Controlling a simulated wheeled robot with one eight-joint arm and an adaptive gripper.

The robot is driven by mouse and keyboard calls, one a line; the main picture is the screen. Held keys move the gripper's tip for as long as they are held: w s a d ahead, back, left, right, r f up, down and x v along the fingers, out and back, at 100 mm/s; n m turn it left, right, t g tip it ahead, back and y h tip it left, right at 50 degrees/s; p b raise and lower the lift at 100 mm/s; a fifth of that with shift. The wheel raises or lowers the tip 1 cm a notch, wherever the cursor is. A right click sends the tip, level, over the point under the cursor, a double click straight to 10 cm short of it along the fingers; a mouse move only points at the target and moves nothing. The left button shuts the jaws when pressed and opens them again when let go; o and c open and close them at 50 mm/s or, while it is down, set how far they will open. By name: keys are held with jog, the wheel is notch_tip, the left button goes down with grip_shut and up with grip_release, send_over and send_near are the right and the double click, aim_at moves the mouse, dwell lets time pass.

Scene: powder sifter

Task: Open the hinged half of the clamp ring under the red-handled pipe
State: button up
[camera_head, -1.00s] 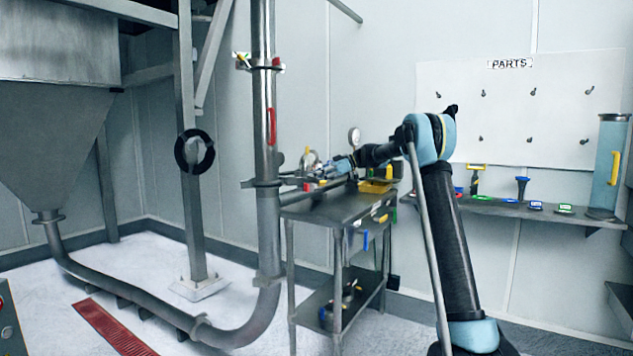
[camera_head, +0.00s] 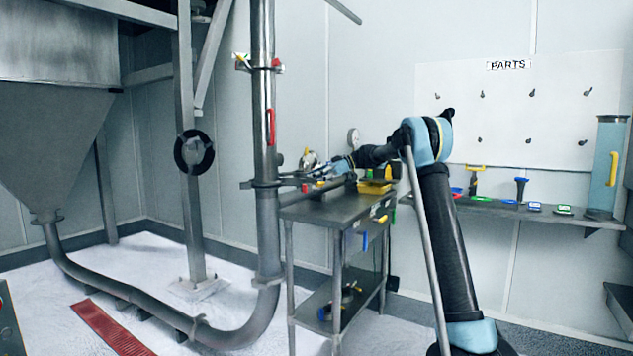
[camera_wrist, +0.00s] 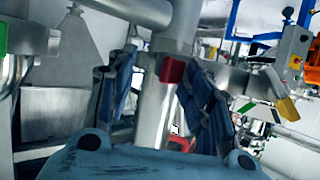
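The pipe (camera_head: 264,105) with a red handle (camera_head: 271,127) stands upright left of my arm in the head view. Under it, the grey clamp ring (camera_head: 250,184) circles the joint with a tab to the left; whether its hinged half is open is too small to tell. My gripper (camera_head: 286,178) is at its right side. In the wrist view my gripper (camera_wrist: 158,95) has two blue fingers spread wide, with a grey pipe (camera_wrist: 150,118) and a small red block (camera_wrist: 172,70) showing between them. I see no clear grip; contact with the ring cannot be told.
A grey cart (camera_head: 335,207) with a yellow tray (camera_head: 375,187) stands under my forearm. An upper clamp (camera_head: 258,67) with coloured tips sits higher on the pipe. A steel post (camera_head: 190,230) stands left. A parts shelf (camera_head: 500,209) is at right.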

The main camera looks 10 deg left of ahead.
jog(key=o, duration=0.4)
jog(key=shift+s+a+f, duration=0.1)
jog(key=shift+s+a, duration=0.1)
jog(key=shift+a, duration=0.4)
jog(key=shift+d, duration=0.15)
jog(key=shift+c, duration=0.9)
jog(key=shift+w+d, duration=0.15)
jog(key=shift+d, duration=0.15)
jog(key=shift+c, duration=0.8)
jog(key=v, duration=1.1)
jog(key=shift+d, duration=0.1)
jog(key=shift+c, duration=0.3)
jog(key=shift+w+d+r, duration=0.1)
jog(key=shift+d+r, duration=0.05)
jog(key=shift+r, duration=0.1)
